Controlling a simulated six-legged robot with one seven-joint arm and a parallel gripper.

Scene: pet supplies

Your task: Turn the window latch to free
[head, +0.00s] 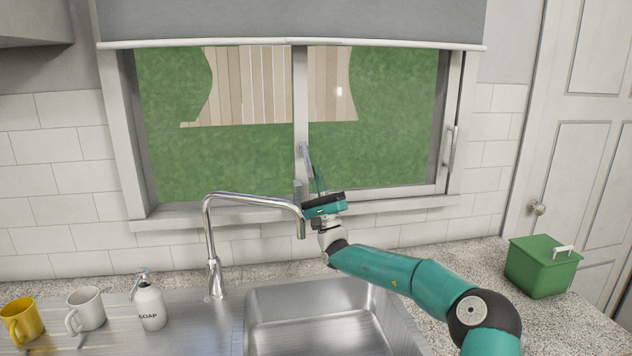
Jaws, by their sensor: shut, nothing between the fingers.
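The window latch (307,155) is a small grey lever on the window's central upright (300,95), seen at the upright's lower part. My gripper (318,180) is in front of the window, just below and to the right of the lever, with its fingers pointing up. The fingers are shut with nothing between them. Their tips are very close to the lever's lower end; I cannot tell whether they touch. My gripper hides part of the lower window frame and the base of the upright.
The chrome tap (209,225) arches close to the left of my gripper. The steel sink (315,315) lies below. A soap bottle (149,305), white mug (86,309) and yellow mug (20,320) stand at left. A green box (541,268) stands on the right counter. A vertical handle (448,147) is on the right frame.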

